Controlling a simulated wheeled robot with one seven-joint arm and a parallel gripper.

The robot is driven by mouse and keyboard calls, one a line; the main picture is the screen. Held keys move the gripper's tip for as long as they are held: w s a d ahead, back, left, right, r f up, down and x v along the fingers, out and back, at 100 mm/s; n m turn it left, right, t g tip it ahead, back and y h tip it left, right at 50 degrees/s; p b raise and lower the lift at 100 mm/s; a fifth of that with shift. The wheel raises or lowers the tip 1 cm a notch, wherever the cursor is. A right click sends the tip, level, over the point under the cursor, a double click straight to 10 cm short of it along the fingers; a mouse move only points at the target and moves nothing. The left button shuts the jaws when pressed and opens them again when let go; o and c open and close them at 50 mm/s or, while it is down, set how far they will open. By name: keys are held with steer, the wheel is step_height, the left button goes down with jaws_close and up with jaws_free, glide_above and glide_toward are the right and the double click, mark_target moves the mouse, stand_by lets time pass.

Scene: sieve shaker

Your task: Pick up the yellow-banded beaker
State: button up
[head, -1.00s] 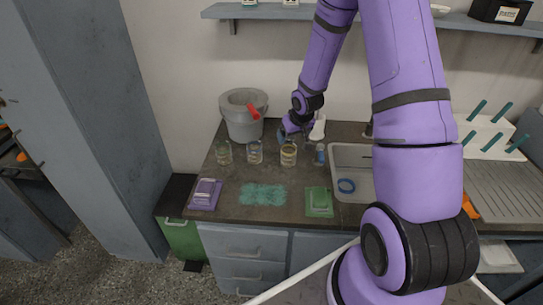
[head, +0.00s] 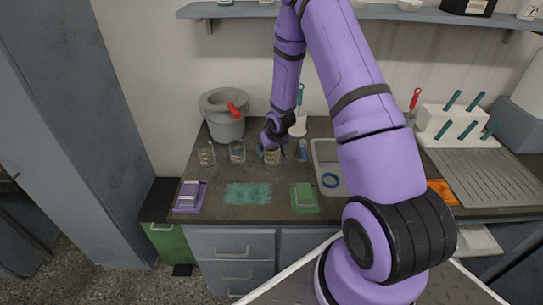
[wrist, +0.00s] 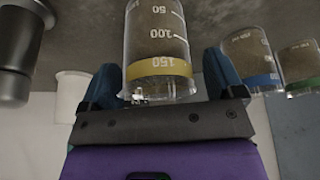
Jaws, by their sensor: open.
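The yellow-banded beaker (head: 272,157) is clear glass and stands on the dark counter, third from the left in the row of glassware. In the wrist view the yellow-banded beaker (wrist: 160,68) appears upside down, with its scale marks showing, between two blue fingers. My gripper (wrist: 163,82) is open, with one finger on each side of the beaker. I cannot tell whether either finger touches the glass. In the head view my gripper (head: 268,147) is low at the beaker's far side, and its fingers are partly hidden.
A blue-banded beaker (wrist: 250,52) and a green-banded beaker (wrist: 300,65) stand close beside it. A grey bucket (head: 224,115) is behind. A small vessel with blue (head: 303,151) stands to the right, near the sink. Teal, purple and green items lie in front.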

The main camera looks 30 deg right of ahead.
steer(key=shift+w+f, duration=0.15)
steer(key=shift+f, duration=0.3)
steer(key=c, duration=1)
steer(key=shift+r, duration=0.1)
